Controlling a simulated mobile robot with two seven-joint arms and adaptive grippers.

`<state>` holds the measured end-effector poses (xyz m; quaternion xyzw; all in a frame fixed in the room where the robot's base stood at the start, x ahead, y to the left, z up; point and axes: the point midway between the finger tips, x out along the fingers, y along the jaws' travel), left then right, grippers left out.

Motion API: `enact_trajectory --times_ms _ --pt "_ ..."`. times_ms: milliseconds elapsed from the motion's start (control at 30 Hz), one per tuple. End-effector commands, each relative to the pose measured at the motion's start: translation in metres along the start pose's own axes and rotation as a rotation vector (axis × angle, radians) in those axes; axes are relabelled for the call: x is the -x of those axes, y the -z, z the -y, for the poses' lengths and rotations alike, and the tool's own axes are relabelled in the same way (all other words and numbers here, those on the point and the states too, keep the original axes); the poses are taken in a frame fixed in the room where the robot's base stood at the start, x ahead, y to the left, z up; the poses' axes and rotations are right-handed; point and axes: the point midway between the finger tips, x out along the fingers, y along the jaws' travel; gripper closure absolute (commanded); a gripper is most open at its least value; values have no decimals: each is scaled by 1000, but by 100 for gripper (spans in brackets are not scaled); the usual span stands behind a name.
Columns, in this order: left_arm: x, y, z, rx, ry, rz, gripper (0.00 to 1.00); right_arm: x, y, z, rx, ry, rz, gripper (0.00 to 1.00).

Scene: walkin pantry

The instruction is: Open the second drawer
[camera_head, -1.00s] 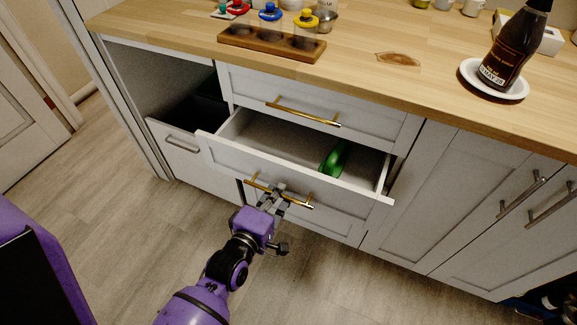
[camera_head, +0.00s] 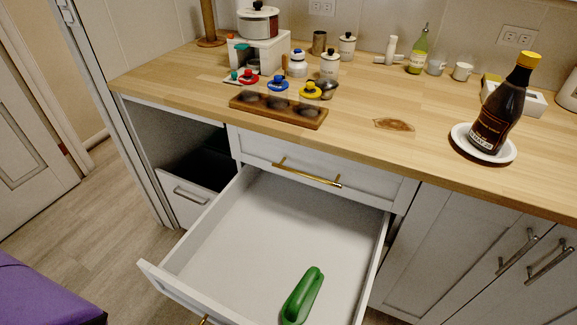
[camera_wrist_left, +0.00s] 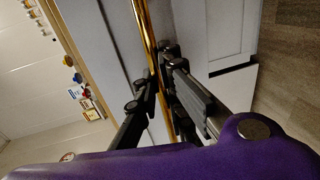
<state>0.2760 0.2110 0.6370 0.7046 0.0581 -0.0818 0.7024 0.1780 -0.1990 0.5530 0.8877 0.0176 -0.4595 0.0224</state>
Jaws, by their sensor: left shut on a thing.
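The second drawer (camera_head: 235,235), white, is pulled far out from the cabinet below the closed top drawer (camera_head: 270,160). The head view does not show the left gripper. My right gripper is in neither view.
The wooden countertop (camera_head: 360,155) holds a dark bottle on a white plate (camera_head: 506,153), a wooden rack (camera_head: 277,112) and several jars. Silver-handled cabinet doors (camera_head: 450,245) are shut at the right. Open floor (camera_head: 125,245) lies at the left.

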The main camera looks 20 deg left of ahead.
Motion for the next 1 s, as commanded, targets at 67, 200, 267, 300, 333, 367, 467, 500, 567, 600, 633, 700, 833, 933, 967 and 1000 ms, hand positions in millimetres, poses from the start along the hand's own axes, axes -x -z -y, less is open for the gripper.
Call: enact_trajectory --times_ms 67,200,267,300,333,367,467,500,567,600,633,700,833,933,967,1000 --pt "15 0 3 0 3 1 100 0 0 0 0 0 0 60" --pt "31 0 6 0 2 0 100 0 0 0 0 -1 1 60" --pt "36 0 7 0 1 1 100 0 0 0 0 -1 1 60" --pt "38 0 8 0 1 1 100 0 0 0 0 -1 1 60" --pt "40 0 8 0 0 1 100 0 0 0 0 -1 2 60" --pt "41 0 8 0 0 1 100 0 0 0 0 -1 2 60" --pt "44 0 8 0 0 1 100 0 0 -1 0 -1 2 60" --pt "44 0 8 0 0 1 100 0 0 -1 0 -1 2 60" --pt "44 0 8 0 0 1 100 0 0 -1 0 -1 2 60" --pt "44 0 8 0 0 1 100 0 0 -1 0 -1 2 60" --pt "44 0 8 0 0 1 100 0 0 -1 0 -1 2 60" --pt "44 0 8 0 0 1 100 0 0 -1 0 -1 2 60" --pt "44 0 8 0 -1 1 89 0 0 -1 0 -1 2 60" --pt "44 0 8 0 -1 1 76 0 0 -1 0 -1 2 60" --pt "43 0 8 0 -1 1 72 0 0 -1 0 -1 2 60" --pt "43 0 8 0 -1 1 72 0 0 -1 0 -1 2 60"
